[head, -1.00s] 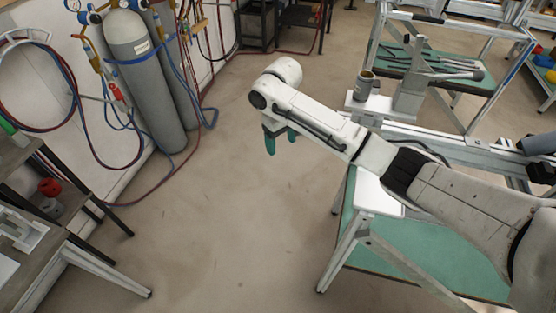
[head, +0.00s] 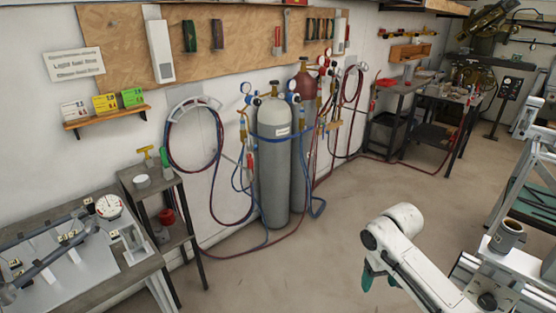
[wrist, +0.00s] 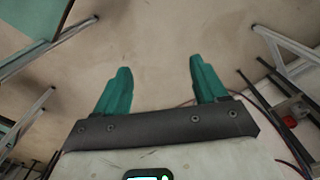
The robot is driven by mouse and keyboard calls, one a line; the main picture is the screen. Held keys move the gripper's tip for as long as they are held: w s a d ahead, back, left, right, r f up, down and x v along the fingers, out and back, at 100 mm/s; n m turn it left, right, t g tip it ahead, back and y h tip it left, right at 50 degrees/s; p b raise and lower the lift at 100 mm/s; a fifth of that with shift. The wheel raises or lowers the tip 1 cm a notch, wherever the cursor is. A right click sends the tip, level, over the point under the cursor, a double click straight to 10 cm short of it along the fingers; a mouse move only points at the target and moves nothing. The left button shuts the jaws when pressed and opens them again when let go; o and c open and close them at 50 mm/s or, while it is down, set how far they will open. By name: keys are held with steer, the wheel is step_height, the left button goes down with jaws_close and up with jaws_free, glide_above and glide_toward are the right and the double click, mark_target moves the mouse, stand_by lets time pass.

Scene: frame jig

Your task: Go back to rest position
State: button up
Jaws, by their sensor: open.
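My gripper (wrist: 157,82) shows in the wrist view with its two teal fingers apart and nothing between them. Below it is bare floor. In the head view my gripper (head: 377,278) hangs down from the wrist at the lower right, over open floor. My white arm runs from there to the lower right corner. The fingers touch nothing that I can see.
A grey metal can (head: 507,237) stands on the frame at the right, close to my arm. Gas cylinders (head: 273,160) with hoses stand at the wall. A workbench (head: 100,275) with a jig is at the lower left. The floor (head: 330,235) between is clear.

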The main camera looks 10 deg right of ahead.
steer(key=s+a+f+n+t+y, duration=0.1)
steer(key=s+a+y, duration=0.15)
steer(key=a, duration=0.75)
steer(key=s+a+f+t+y, duration=0.15)
steer(key=s+a, duration=0.25)
steer(key=a, duration=0.6)
steer(key=s+d+f+h, duration=0.1)
steer(key=s+d, duration=0.2)
steer(key=s, duration=0.5)
steer(key=s+d+f+g+h+b, duration=0.1)
steer(key=s+d, duration=0.2)
steer(key=s, duration=0.6)
steer(key=s+d+f+h, duration=0.1)
steer(key=s+d+h, duration=0.1)
steer(key=s, duration=0.7)
steer(key=shift+d+m, duration=0.4)
steer(key=shift+d, duration=0.45)
steer(key=shift+g, duration=0.25)
steer(key=shift+c, duration=0.3)
